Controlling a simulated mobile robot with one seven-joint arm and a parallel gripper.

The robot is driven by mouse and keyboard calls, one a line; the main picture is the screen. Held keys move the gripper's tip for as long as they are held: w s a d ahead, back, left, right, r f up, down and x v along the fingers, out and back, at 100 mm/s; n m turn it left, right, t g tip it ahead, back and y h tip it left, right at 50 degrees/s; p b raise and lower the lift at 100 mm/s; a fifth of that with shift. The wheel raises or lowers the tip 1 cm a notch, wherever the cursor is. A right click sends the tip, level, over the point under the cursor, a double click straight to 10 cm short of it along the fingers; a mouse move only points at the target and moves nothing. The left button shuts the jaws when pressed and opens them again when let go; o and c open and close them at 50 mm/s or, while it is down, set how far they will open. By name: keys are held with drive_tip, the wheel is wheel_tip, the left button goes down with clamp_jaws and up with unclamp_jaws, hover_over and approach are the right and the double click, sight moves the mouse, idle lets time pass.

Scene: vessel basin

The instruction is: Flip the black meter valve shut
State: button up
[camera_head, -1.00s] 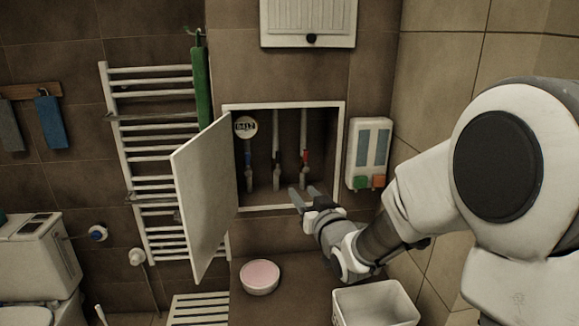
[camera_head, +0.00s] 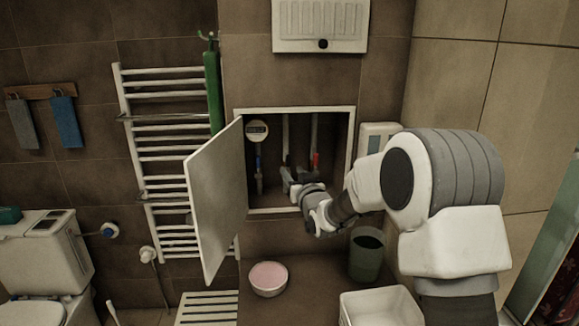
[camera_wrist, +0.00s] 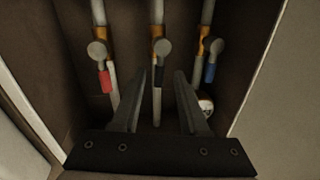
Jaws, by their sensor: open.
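The black meter valve (camera_wrist: 160,77) is on the middle of three vertical pipes in the wall recess. Its black lever lies along the pipe. In the wrist view it shows between the tips of my gripper (camera_wrist: 160,80), which is open with nothing held. Whether a finger touches the lever I cannot tell.
The white cabinet door (camera_head: 217,200) stands open at the left of the recess. The recess frame (camera_head: 351,140) bounds the sides. A round meter (camera_head: 257,131) sits on the blue-valve pipe.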

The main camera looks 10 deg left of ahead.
sight(288, 165)
drive_tip(key=shift+x, duration=1.85)
clamp_jaws()
